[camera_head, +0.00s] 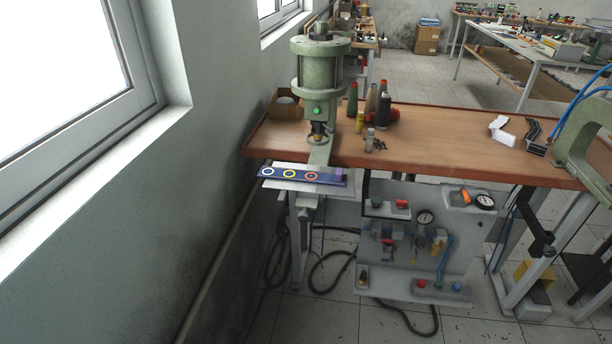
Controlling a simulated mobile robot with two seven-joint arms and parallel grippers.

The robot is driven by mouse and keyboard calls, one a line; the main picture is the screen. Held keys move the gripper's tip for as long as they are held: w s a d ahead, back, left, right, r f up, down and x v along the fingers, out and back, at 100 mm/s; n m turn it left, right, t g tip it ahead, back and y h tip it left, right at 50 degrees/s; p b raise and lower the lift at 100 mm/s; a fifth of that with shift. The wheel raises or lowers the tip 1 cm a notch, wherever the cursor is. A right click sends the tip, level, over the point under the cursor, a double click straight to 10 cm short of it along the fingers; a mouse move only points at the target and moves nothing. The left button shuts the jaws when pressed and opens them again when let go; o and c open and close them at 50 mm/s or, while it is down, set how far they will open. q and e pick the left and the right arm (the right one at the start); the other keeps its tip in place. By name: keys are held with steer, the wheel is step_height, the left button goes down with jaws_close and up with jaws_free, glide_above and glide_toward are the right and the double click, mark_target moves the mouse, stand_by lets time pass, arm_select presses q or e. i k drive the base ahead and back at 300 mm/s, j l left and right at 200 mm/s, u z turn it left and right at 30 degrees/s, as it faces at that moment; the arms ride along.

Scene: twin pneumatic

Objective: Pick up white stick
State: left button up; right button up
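I cannot make out a clear white stick. A white, angular object (501,130) lies on the right part of the wooden workbench (448,140); I cannot tell whether it is a stick. A blue strip (272,172) with white, yellow and orange rings and a purple piece (340,174) at its right end rests on a pale plate (307,187) at the bench's front left. Neither of my grippers is in view.
A green press (321,72) stands at the bench's left end, with several bottles and cones beside it. A green frame (575,140) with blue hoses stands at the right. A valve panel (400,262) hangs below. The bench's middle is mostly clear.

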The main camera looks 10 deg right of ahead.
mark_target(370, 138)
steer(key=i+l, duration=0.1)
steer(key=i, duration=0.55)
steer(key=i+l+z, duration=0.1)
steer(key=i, duration=0.6)
steer(key=k+l+z, duration=0.1)
steer(key=z, duration=0.25)
steer(key=i+j+u, duration=0.1)
steer(key=u, duration=0.3)
